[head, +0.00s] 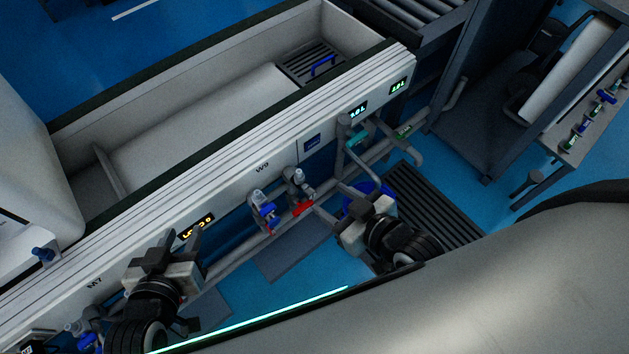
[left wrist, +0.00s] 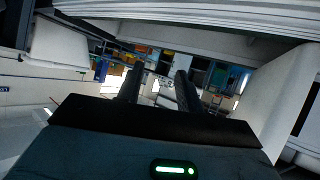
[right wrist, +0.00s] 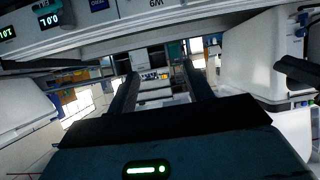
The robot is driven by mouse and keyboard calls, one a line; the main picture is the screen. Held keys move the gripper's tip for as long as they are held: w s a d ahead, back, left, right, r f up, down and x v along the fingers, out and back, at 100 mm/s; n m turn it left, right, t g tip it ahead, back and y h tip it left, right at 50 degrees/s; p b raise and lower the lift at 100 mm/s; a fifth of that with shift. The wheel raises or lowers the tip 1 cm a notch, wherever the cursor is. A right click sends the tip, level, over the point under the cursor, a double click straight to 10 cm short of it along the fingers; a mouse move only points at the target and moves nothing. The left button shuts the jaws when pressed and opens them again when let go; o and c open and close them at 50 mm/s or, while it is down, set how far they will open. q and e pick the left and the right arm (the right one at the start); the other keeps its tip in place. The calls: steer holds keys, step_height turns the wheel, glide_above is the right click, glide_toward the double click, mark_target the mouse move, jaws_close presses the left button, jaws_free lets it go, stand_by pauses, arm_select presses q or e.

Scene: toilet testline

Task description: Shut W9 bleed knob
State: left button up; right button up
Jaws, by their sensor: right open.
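The W9 label (head: 262,167) is on the white front rail of the trough. Below it, a grey fitting with a blue part (head: 266,212) stands on the pipe. To its right is a second grey fitting (head: 298,180) with a red handle (head: 303,208) at its foot. I cannot tell which part is the bleed knob. My right gripper (head: 335,200) is open and empty, just right of the red handle. Its parted fingers also show in the right wrist view (right wrist: 160,80). My left gripper (head: 182,238) is open and empty, left of the fittings; its fingers show apart in the left wrist view (left wrist: 158,85).
The trough rail (head: 225,185) runs diagonally above both grippers. Teal-handled pipework (head: 357,137) is up and right of my right gripper. A blue round object (head: 378,190) is partly hidden behind that gripper. Another fitting (head: 82,328) sits at lower left, near the W7 label.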

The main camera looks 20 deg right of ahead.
step_height(320, 180, down, 10)
steer(key=d+n+y+b, duration=0.1)
steer(key=b, duration=0.6)
arm_select(q)
steer(key=d+f+n+t+h+b, duration=0.1)
steer(key=d+f+h+b, duration=0.4)
steer(key=b, duration=0.6)
steer(key=d+f+t+b, duration=0.2)
steer(key=f+b, duration=0.6)
steer(key=b, duration=0.3)
arm_select(e)
steer(key=n+t, duration=0.1)
steer(key=t, duration=0.4)
glide_toward(312, 196)
steer(key=b+x, duration=0.3)
steer(key=x, duration=0.9)
steer(key=shift+w+b, duration=0.3)
steer(key=shift+w, duration=0.05)
arm_select(q)
step_height(312, 196, up, 6)
steer(key=w+m+t+h, duration=0.2)
steer(key=m+t, duration=0.1)
steer(key=shift+w, duration=0.25)
arm_select(e)
steer(key=shift+w+a, duration=0.25)
steer(key=shift+w, duration=0.3)
arm_select(q)
steer(key=shift+a, duration=0.1)
arm_select(e)
steer(key=c, duration=1)
